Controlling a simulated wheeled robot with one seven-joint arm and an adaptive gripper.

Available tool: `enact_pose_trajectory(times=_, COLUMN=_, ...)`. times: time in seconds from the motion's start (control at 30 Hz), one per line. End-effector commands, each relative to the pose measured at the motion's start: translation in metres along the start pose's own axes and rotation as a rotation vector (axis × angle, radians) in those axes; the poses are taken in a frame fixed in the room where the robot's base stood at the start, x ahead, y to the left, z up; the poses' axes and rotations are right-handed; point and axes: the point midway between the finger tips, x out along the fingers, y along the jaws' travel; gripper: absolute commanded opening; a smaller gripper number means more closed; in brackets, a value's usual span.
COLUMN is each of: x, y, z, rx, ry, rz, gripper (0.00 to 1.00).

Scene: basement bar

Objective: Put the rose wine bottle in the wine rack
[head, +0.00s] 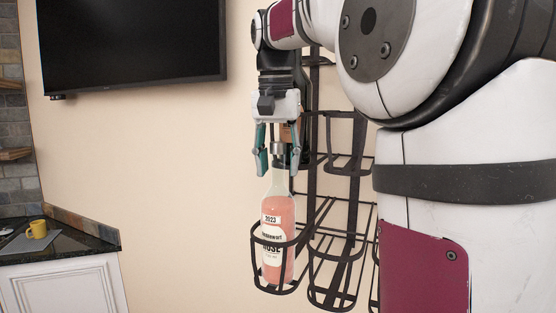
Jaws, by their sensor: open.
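The rose wine bottle (272,240) is pink with a white 2023 label and a grey cap. It stands upright with its lower part inside a lower-left ring of the black metal wine rack (320,256). My gripper (277,172) points down from above, with its fingers on either side of the bottle's neck. The fingers are open and look apart from the neck. The bottle's base shows through the holder's bars. My arm hides the right side of the rack.
Another dark bottle stands in the rack behind my gripper. Other rack holders (347,160) to the right look empty. A television (130,42) hangs on the wall.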

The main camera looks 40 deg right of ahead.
Motion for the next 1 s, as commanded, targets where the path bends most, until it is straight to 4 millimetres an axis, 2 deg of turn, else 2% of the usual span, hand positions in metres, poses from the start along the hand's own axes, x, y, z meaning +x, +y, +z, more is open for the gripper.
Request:
enact_pose_trajectory(times=0.17, x=-0.007, y=-0.001, z=-0.001, rx=0.0, ry=0.002, rz=-0.001, gripper=0.42)
enact_pose_trajectory(times=0.7, x=-0.09, y=-0.001, z=-0.002, rx=0.0, ry=0.002, rz=-0.001, gripper=0.42)
enact_pose_trajectory(times=1.0, x=-0.12, y=0.001, z=0.001, rx=-0.001, ry=0.0, rz=0.0, gripper=0.42)
